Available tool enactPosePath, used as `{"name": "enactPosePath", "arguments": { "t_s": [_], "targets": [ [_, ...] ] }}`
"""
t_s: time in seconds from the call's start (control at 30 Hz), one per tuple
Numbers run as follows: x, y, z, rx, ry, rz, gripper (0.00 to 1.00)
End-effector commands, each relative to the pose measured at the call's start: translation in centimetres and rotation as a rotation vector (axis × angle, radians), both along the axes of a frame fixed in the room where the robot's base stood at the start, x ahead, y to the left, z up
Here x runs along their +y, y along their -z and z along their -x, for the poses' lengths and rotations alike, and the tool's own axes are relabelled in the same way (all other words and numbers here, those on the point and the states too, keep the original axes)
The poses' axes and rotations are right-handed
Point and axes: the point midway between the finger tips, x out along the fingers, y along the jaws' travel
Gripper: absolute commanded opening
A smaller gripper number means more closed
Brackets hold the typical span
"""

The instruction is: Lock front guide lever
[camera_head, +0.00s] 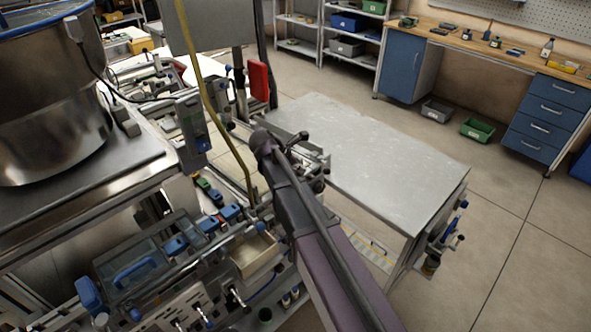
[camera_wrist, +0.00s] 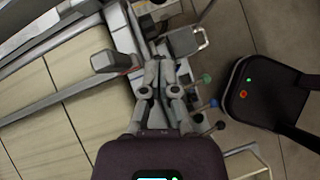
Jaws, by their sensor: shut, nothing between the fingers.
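My gripper (camera_wrist: 161,65) is shut and empty in the wrist view, its two grey fingers close together. Its tips overlap pale metal machine parts, and I cannot tell whether they touch. A blocky grey handle-like piece (camera_wrist: 104,60) sticks out left of the fingertips. I cannot tell which of these, if either, is the front guide lever. In the head view my dark purple arm reaches to the near left end of the grey table (camera_head: 375,155), and the fingertips are not clear there.
Small levers with green (camera_wrist: 207,78), blue (camera_wrist: 213,103) and black knobs stand right of my gripper in the wrist view. In the head view, a machine with a steel drum (camera_head: 50,110) and a hanging yellow hose (camera_head: 205,85) crowds the left. The grey tabletop is clear.

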Motion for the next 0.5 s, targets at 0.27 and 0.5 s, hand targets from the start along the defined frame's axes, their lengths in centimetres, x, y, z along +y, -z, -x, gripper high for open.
{"name": "enactPosePath", "arguments": {
  "t_s": [0.27,0.5],
  "targets": [
    [-1.8,2.6,-0.7,0.000,0.001,0.000,0.00],
    [-3.9,3.5,-1.6,-0.001,0.002,0.000,0.00]
  ]
}}
